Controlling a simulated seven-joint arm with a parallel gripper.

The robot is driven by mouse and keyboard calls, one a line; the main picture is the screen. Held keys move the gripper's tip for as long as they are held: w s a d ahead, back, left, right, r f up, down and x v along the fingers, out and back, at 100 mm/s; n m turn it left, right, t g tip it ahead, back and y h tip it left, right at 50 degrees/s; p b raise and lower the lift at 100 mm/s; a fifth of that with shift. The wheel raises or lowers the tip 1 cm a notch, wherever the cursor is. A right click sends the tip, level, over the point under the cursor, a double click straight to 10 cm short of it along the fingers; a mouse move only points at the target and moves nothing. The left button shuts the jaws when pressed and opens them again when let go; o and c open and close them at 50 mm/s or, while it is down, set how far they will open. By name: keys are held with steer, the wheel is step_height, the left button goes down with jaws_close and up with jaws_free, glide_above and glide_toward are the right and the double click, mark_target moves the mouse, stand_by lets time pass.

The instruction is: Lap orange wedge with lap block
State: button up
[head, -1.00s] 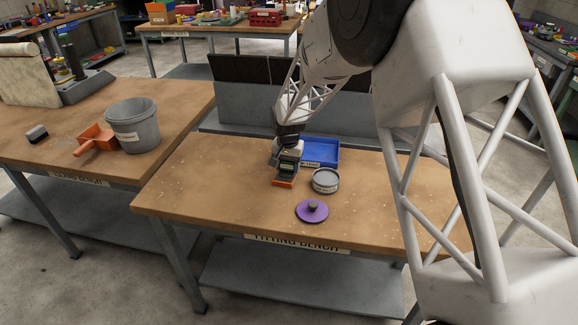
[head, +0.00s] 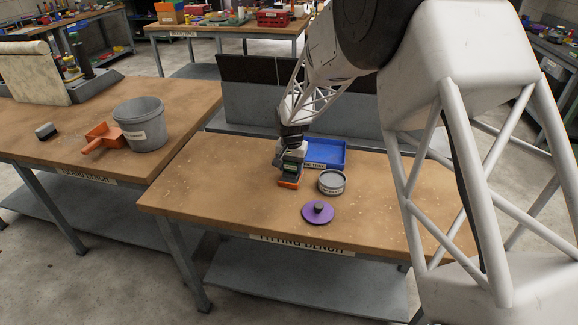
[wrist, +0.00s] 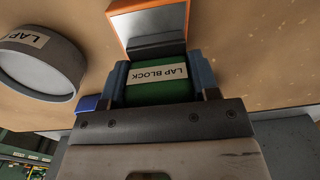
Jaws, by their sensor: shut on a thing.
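The lap block (wrist: 155,90) is a green block with its name on a white label. My gripper (wrist: 160,84) is shut on it, with a blue finger pad on each side. The orange wedge (wrist: 118,28) lies just beyond the block in the wrist view, with an orange rim and a grey face. A dark edge strip of the block meets that face; whether they touch I cannot tell. In the head view the orange wedge (head: 289,184) shows on the bench right below my gripper (head: 290,167), which hides much of the block.
A round grey tin (head: 331,182) stands just right of the wedge. A purple disc with a knob (head: 317,213) lies in front, and a blue tray (head: 345,153) behind. The bench's left front is clear. A grey bucket (head: 141,125) and orange scoop (head: 103,138) are on the left bench.

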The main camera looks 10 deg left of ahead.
steer(key=shift+d+r, duration=0.1)
steer(key=shift+d, duration=0.6)
steer(key=shift+r, duration=0.25)
steer(key=shift+r, duration=0.65)
